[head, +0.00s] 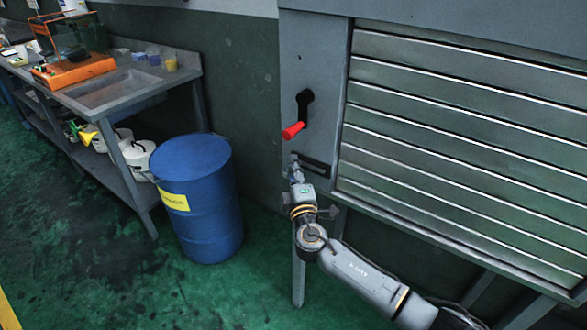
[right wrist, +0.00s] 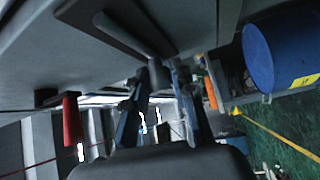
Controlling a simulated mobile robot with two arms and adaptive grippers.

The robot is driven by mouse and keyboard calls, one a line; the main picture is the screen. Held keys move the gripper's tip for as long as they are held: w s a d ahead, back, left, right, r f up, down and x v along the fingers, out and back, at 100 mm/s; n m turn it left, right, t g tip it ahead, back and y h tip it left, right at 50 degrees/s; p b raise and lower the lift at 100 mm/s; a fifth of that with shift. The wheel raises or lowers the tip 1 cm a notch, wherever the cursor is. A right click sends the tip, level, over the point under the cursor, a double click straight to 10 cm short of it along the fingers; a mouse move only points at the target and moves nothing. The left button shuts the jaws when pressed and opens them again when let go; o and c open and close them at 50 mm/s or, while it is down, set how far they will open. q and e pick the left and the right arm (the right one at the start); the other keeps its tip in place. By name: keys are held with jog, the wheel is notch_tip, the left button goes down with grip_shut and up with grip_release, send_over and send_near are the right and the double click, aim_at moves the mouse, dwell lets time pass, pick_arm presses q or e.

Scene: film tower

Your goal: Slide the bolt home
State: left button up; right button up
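The bolt is a light grey bar (right wrist: 128,33) with a round knob (right wrist: 157,75), set along a dark slotted plate. In the head view the dark bolt plate (head: 316,166) lies on the grey panel below a red-handled lever. My right gripper (head: 295,172) is at the left end of this plate, reaching up from below. In the right wrist view its two fingers (right wrist: 157,84) stand close on both sides of the knob and appear shut on it. The fingers hide part of the bolt in the head view. My left gripper is in neither view.
The red lever handle (head: 293,130) sticks out just above the gripper and also shows in the right wrist view (right wrist: 72,120). A slatted shutter (head: 460,130) is to the right. A blue drum (head: 200,200) and a sink bench (head: 130,95) stand left. Green floor lies open in front.

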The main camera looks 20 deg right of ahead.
aim_at(302, 162)
grip_shut()
jog(key=shift+s+d+f, duration=0.15)
jog(key=shift+s+d, duration=0.1)
jog(key=shift+s, duration=0.05)
jog(key=shift+s+d, duration=0.95)
jog(key=shift+s, duration=0.3)
jog(key=o, duration=0.5)
grip_release()
